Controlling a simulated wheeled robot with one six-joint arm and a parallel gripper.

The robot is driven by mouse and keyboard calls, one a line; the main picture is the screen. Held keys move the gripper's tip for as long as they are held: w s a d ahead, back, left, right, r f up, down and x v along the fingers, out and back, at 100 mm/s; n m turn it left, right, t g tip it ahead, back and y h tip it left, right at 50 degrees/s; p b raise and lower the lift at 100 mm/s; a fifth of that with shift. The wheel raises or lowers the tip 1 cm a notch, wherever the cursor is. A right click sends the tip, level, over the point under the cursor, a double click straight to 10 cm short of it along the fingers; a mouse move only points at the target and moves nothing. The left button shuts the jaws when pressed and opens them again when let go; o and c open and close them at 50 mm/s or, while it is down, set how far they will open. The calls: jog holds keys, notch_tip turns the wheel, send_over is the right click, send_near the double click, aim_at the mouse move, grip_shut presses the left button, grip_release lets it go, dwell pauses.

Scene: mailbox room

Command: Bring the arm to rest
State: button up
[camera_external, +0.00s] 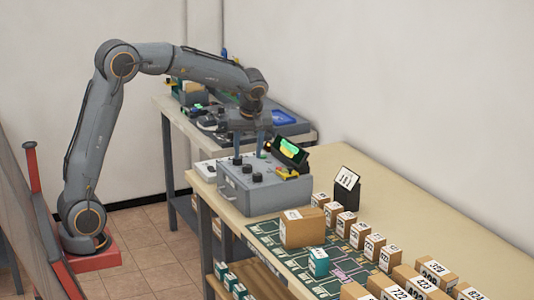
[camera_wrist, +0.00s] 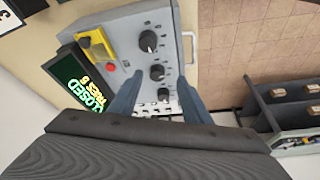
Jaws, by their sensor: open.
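My arm reaches from its base at the left over to the grey control box (camera_external: 262,195) on the table. My gripper (camera_external: 249,150) is pointed down just above the box top, its two fingers apart with nothing held between them. In the wrist view the open fingers (camera_wrist: 160,85) straddle the row of black knobs (camera_wrist: 150,41) on the box panel (camera_wrist: 124,28). I cannot tell whether a finger touches a knob. A tilted screen (camera_external: 290,151) on the box is lit green; in the wrist view it (camera_wrist: 82,88) reads "CLOSED" above a smaller line.
Labelled cardboard boxes (camera_external: 302,228) and a black stand with a white label (camera_external: 345,188) are on the table to the right. A second table with devices and a blue tray (camera_external: 284,117) stands behind. A yellow part (camera_wrist: 98,43) and red button (camera_wrist: 111,67) sit on the panel.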

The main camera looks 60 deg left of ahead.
jog(key=s+d+f+m+h, duration=0.1)
jog(key=s+d+f+m, duration=0.3)
jog(key=s, duration=0.5)
jog(key=s+d+f+m+h+p, duration=0.1)
jog(key=s+d+f+m, duration=0.3)
jog(key=s+f, duration=0.3)
jog(key=s+d+f+m+g+h+p, duration=0.1)
jog(key=s+d+f+m, duration=0.4)
jog(key=s, duration=0.6)
jog(key=shift+f+m+h, duration=0.45)
jog(key=shift+m+h, duration=0.05)
jog(key=shift+m, duration=0.1)
